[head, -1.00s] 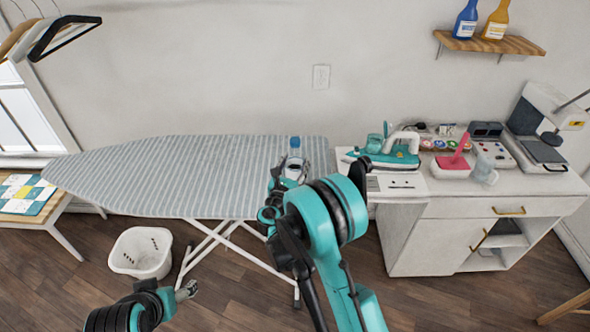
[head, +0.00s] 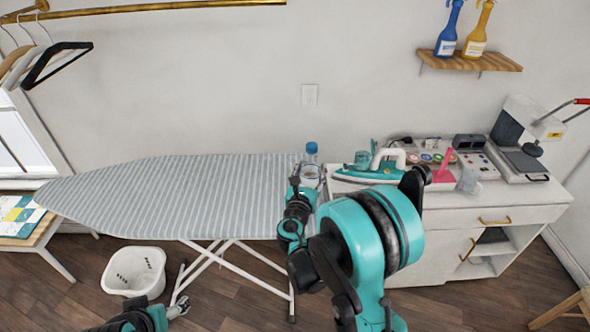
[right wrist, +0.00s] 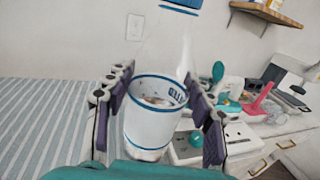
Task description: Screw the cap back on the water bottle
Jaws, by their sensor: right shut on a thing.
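The water bottle (head: 311,172) is clear and upright, near the right end of the striped ironing board. A blue cap (head: 311,148) shows on its top; I cannot tell how tightly it sits. My right gripper (head: 302,188) is shut on the bottle's body. In the right wrist view the bottle (right wrist: 158,110) stands between the two fingers of the right gripper (right wrist: 157,82), and its upper end runs out of the picture. My left gripper (head: 180,307) is low at the bottom left, far from the bottle; its fingers are too small to read.
The ironing board (head: 160,190) is bare to the left. A white cabinet (head: 455,235) stands right of the bottle with a teal iron (head: 372,180) on it. A white basket (head: 133,271) is on the floor.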

